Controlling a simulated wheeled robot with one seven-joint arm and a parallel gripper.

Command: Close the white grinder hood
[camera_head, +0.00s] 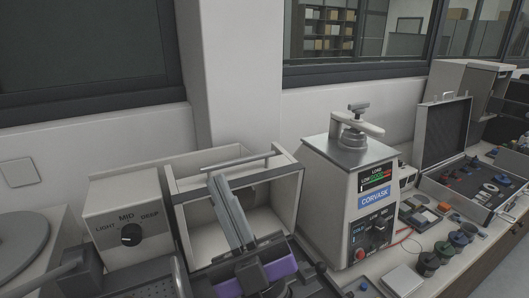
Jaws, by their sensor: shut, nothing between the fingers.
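The white grinder hood (205,158) stands open in the head view, left of centre. Its hollow, dark-edged inside faces me, and a pale bar handle (258,160) runs along its upper edge. My gripper (218,181) is the long grey pair of fingers reaching up in front of the opening. The fingers are together with nothing between them. Their tips are near the upper left of the opening, below the bar; I cannot tell whether they touch the hood. My dark and purple wrist hides the lower part of the hood and what lies under it.
A control box with a LIGHT/MID/DEEP dial (131,235) stands close left of the hood. The mounting press (345,200) stands close on the right. Farther right are small dark jars (443,252) and an open case (470,190). A wall rises behind.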

